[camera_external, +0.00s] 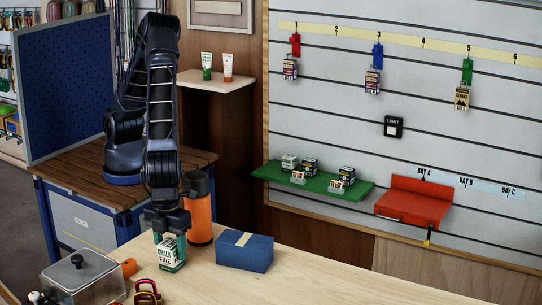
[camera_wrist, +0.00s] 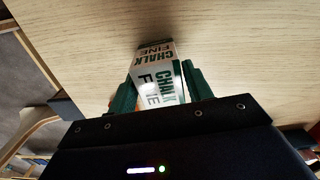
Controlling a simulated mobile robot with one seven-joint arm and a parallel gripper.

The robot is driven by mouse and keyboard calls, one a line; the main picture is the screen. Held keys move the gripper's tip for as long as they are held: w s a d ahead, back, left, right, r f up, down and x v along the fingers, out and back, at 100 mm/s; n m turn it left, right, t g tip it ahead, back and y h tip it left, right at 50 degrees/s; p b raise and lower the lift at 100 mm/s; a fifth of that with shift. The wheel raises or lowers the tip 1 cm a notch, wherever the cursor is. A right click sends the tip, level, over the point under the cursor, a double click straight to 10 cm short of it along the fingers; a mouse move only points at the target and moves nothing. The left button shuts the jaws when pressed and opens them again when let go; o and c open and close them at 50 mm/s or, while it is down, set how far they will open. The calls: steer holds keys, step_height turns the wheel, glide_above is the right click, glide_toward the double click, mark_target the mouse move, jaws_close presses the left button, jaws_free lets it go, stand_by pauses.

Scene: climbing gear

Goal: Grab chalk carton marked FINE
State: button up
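The white chalk carton with green ends, marked CHALK FINE (camera_external: 170,255), is upright at the near edge area of the wooden table. My gripper (camera_external: 172,243) points down over it, with one green finger on each side. In the wrist view, the carton (camera_wrist: 158,80) sits between both fingers (camera_wrist: 157,88), which appear to press against its sides; the words CHALK FINE are readable. I cannot tell whether its bottom is clear of the table.
A blue box (camera_external: 245,251) lies right of the carton. An orange flask (camera_external: 199,210) stands close behind my gripper. A clear lidded container (camera_external: 84,278) and carabiners (camera_external: 148,293) are at the front left. The table's right side (camera_external: 340,280) is clear.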

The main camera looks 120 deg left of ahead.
steer(key=c, duration=0.6)
steer(key=shift+r, duration=0.1)
